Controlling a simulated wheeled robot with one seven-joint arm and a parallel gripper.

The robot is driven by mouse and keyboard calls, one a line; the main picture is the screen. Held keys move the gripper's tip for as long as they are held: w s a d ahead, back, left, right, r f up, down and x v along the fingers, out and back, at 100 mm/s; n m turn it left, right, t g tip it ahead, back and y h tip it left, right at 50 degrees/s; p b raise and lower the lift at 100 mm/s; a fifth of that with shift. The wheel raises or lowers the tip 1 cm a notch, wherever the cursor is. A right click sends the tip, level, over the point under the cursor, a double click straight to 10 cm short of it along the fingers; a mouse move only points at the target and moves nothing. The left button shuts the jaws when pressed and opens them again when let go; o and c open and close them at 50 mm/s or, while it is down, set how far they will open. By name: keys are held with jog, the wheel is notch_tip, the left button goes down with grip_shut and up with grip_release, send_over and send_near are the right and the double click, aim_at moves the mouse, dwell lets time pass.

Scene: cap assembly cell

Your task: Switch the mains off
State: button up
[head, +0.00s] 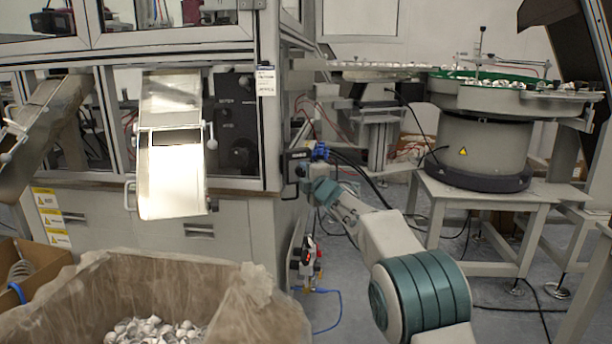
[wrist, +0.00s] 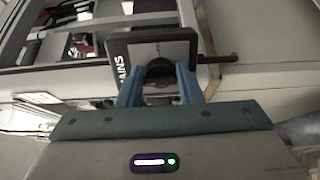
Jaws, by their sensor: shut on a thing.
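The mains switch is a dark square box on the side of the machine cabinet, and it shows in the head view (head: 296,163). In the head view my gripper (head: 318,153) reaches the switch from the right. The knob's on or off position cannot be read.
A bin lined with clear film (head: 140,262) holds small caps at the front left. A metal chute (head: 172,180) hangs on the cabinet (head: 240,205). A bowl feeder (head: 482,145) stands on a table at the right. Cables and a blue hose lie on the floor.

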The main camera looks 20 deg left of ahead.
jog(key=o, duration=1)
jog(key=shift+c, duration=0.2)
jog(key=v, duration=1.4)
jog(key=shift+w, duration=0.1)
